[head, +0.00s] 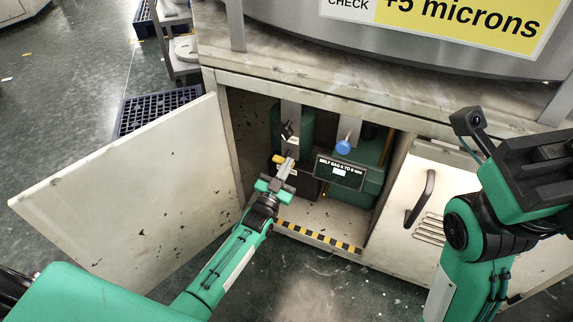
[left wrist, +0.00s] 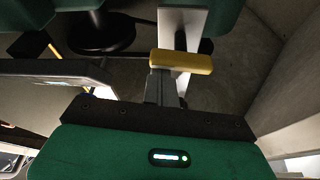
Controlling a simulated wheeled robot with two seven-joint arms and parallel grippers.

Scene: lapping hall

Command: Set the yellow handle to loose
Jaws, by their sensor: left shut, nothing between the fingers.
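The yellow handle (head: 278,159) is inside the open cabinet, by an upright grey bar (head: 291,116). In the left wrist view the yellow handle (left wrist: 182,61) lies crosswise in front of the pale bar. My left gripper (head: 287,166) reaches into the cabinet with its fingers shut and empty, right at the handle. In the left wrist view the fingers (left wrist: 165,88) end just below the handle; I cannot tell whether they touch it. A small tag (head: 292,140) sits above the handle, too small to read. My right gripper (head: 535,165) is at the right edge, its fingers not visible.
A display box (head: 340,172) reading "BELT SAG 6 TO 8 mm" and a blue knob (head: 343,147) stand right of the handle. The open door (head: 130,185) swings out left. A striped strip (head: 318,237) edges the cabinet floor. A second door (head: 425,195) is at right.

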